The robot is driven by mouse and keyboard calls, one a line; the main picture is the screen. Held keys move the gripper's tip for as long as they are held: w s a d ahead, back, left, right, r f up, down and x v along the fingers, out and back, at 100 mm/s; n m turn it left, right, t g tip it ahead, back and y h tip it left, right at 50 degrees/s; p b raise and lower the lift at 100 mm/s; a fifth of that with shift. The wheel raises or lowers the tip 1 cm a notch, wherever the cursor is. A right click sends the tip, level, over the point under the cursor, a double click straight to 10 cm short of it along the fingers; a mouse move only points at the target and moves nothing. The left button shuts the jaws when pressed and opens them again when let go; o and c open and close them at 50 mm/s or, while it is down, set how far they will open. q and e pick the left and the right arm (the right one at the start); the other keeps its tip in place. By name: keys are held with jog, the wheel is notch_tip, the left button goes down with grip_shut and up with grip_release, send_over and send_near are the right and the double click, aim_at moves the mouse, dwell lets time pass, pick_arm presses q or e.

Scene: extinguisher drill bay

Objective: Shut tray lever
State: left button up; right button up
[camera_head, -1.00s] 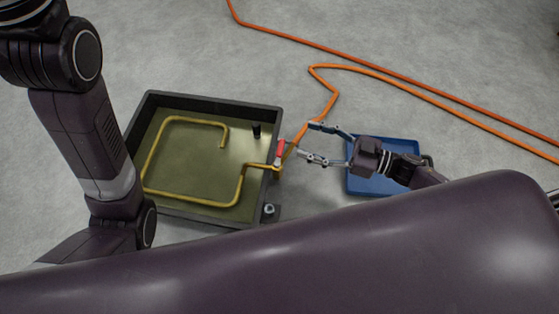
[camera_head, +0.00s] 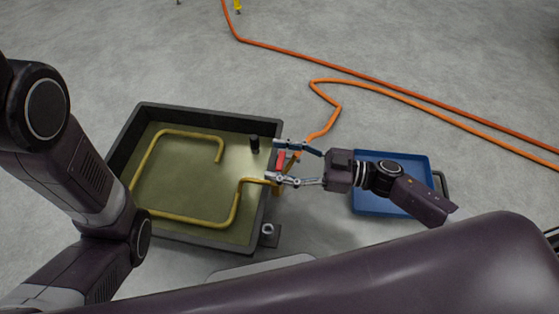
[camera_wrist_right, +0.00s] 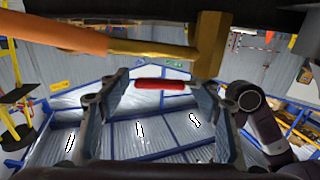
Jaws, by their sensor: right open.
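The black tray (camera_head: 190,238) lies on the floor with a bent yellow pipe (camera_head: 150,214) inside it. The red lever (camera_head: 281,160) is at the tray's right wall, where the yellow pipe meets the orange hose. My right gripper (camera_head: 276,161) is open, with one finger on each side of the red lever. In the right wrist view the red lever (camera_wrist_right: 160,84) shows crosswise between the two open fingers (camera_wrist_right: 157,108), with a gap to each. My left arm comes in at the left; its gripper is outside the view.
A blue tray (camera_head: 365,206) lies on the floor to the right, behind my right wrist. Orange hoses (camera_head: 330,52) run across the floor at the back. A black post (camera_head: 254,145) stands in the black tray near the lever.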

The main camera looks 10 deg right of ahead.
jog(key=shift+c, duration=0.6)
grip_shut()
